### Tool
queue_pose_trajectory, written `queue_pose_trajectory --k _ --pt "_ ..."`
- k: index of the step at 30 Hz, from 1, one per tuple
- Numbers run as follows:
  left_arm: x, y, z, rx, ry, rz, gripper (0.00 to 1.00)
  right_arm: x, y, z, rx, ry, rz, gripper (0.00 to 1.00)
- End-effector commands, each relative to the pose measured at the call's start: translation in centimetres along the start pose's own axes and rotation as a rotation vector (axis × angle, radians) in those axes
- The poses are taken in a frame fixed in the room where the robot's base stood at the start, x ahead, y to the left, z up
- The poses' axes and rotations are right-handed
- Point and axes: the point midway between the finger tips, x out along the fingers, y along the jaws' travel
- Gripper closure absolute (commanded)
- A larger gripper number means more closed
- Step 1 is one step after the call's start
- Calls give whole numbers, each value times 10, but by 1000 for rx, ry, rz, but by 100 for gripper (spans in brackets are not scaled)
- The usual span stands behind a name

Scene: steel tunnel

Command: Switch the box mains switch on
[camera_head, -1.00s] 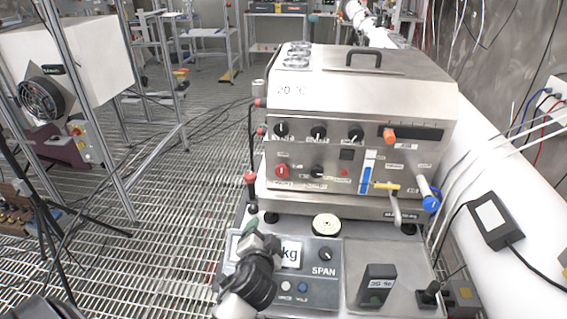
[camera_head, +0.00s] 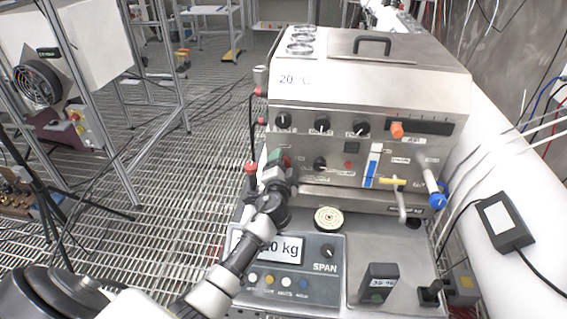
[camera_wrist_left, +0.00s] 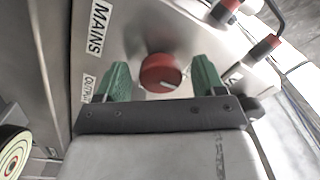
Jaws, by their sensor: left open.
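The steel box (camera_head: 350,95) stands on a bench with its control panel facing me. In the head view my left gripper (camera_head: 273,160) is at the panel's lower left. My right gripper is not in view.
A crank handle (camera_head: 401,205) and blue-capped valve (camera_head: 437,200) stick out at the panel's right.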

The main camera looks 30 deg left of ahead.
Motion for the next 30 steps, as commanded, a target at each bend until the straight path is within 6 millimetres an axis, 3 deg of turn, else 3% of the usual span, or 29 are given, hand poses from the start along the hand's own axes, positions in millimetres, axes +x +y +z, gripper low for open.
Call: queue_pose_trajectory --k 11,20,30 --pt "5 0 0 -2 -1 0 32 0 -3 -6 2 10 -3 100" --pt "5 0 0 -1 -1 0 78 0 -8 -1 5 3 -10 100" --pt "5 0 0 45 -1 1 80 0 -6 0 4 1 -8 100"
